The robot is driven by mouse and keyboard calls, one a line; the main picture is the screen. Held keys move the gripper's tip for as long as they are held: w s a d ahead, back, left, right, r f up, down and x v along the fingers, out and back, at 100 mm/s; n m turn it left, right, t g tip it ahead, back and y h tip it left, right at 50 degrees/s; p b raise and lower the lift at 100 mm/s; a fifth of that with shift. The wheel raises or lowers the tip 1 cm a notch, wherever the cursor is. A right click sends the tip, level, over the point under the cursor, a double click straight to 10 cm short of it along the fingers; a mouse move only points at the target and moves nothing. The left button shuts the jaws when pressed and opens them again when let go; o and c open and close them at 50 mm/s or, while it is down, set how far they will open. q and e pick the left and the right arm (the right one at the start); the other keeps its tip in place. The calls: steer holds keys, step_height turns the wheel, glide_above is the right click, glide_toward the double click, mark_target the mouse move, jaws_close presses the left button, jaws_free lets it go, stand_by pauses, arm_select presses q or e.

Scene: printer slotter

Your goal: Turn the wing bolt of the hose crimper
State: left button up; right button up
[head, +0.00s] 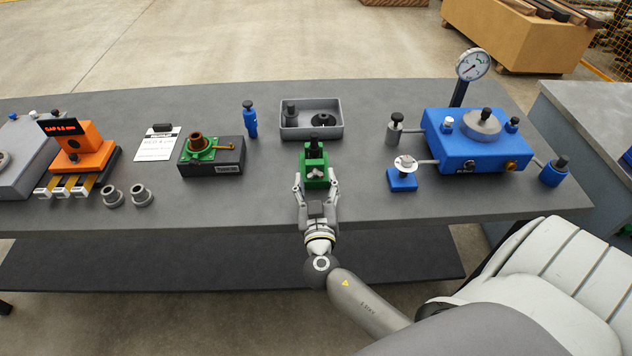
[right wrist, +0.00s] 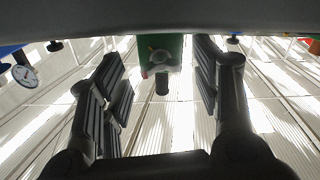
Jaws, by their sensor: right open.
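My right gripper (head: 315,190) is open, its fingers on either side of a small green block device (head: 316,177) near the table's front edge. A black knob (head: 313,144) tops this device. In the right wrist view the green device (right wrist: 160,47) lies between and beyond the spread fingers (right wrist: 162,90), with a dark cylindrical end (right wrist: 162,84) between them and gaps on both sides. This may be the hose crimper, but no label shows. My left gripper is not in view.
A grey tray (head: 285,132) stands behind the green device. A blue unit with a gauge (head: 470,165) is to the right. A green fixture on a dark box (head: 228,166), a blue bottle (head: 250,124) and an orange device (head: 90,145) are to the left.

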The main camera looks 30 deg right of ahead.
steer(key=c, duration=1)
steer(key=shift+n+b, duration=0.95)
steer(key=shift+n, duration=0.35)
steer(key=n+b, duration=0.1)
steer(key=n, duration=0.1)
steer(key=shift+n, duration=0.4)
steer(key=n, duration=0.4)
steer(key=shift+r+n+b, duration=0.1)
steer(key=shift+n+b, duration=0.2)
steer(key=n, duration=0.4)
steer(key=shift+n, duration=0.7)
